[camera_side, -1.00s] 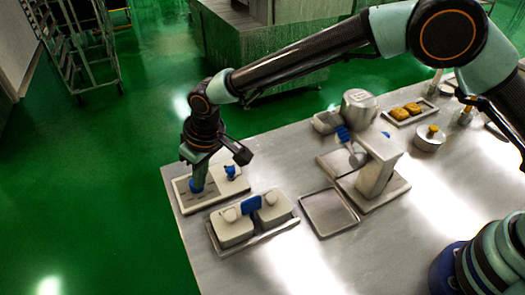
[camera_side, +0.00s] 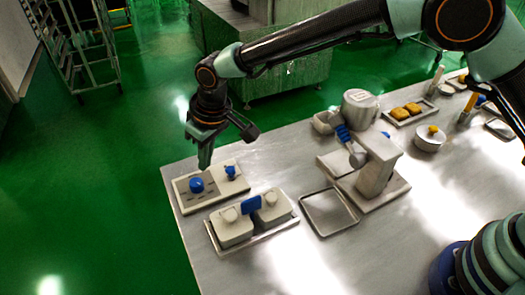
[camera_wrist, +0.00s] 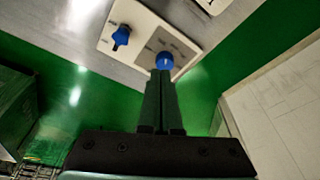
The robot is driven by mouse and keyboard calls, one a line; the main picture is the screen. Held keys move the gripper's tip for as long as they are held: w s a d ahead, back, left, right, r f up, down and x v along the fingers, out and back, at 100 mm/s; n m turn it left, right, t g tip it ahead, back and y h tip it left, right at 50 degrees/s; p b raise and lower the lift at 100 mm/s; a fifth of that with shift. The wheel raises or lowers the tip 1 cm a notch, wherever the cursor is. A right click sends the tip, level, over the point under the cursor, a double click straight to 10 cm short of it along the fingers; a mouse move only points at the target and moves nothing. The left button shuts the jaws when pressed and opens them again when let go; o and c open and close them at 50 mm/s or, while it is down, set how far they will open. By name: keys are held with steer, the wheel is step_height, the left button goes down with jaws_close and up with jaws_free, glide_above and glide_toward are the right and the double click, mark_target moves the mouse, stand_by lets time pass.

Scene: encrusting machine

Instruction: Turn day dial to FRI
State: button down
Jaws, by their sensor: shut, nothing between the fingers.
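The control panel (camera_side: 212,198) is a pale plate at the table's far left corner. A round blue dial (camera_side: 197,185) with printed labels around it sits on its left part. A smaller blue knob (camera_side: 231,171) sits on its right part. In the wrist view the round dial (camera_wrist: 164,60) shows just past my fingertips, and the knob (camera_wrist: 121,36) is to its left. The labels are too small to read, so the dial's setting cannot be told. My gripper (camera_side: 204,167) is shut and empty, above the round dial and apart from it; its fingertips also show in the wrist view (camera_wrist: 160,74).
A tray with two lidded white containers (camera_side: 234,231) and a blue handle stands close in front of the panel. An empty tray (camera_side: 329,212) and the machine (camera_side: 376,170) stand to the right. Green floor (camera_side: 110,180) lies beyond the table's left edge.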

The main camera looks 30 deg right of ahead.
steer(key=shift+f, duration=3.2)
steer(key=shift+w+a, duration=0.1)
steer(key=shift+a, duration=0.1)
steer(key=shift+s+a, duration=0.4)
steer(key=shift+a, duration=0.55)
steer(key=shift+s, duration=0.2)
steer(key=shift+s, duration=0.25)
step_height(320, 180, up, 6)
steer(key=shift+d, duration=0.1)
